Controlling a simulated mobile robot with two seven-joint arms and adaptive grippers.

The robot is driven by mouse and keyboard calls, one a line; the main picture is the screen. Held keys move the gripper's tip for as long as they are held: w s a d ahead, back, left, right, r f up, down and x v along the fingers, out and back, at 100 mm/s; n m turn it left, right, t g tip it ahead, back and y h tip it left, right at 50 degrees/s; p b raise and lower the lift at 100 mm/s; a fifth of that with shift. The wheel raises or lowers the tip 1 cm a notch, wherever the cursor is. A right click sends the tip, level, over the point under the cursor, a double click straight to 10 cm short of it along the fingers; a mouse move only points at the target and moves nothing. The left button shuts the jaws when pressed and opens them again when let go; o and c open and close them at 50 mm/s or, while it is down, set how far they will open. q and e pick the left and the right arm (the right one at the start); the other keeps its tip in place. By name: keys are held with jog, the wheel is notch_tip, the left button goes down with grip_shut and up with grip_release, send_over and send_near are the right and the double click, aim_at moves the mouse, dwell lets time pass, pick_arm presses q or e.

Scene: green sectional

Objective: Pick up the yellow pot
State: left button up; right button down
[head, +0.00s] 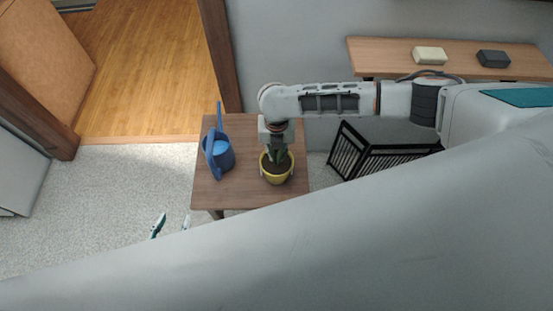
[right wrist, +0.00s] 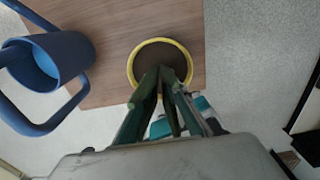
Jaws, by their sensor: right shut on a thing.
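My left gripper (head: 171,224) is low at the left of the table, away from the pot. Its teal fingertips are apart and empty; the rest is hidden by my grey arm link.
A blue watering can (head: 218,154) stands on the wooden table (head: 235,193), left of the pot. A black rack (head: 372,158) is on the floor to the right. A wall shelf (head: 385,55) holds two small boxes. Carpet lies open at the left.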

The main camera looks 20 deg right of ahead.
notch_tip(320, 180, up, 20)
jog(key=m+p, duration=0.5)
jog(key=shift+m, duration=0.4)
jog(key=shift+w, duration=0.1)
dwell(0.4)
jog(key=m, duration=0.5)
jog(key=shift+m, duration=0.4)
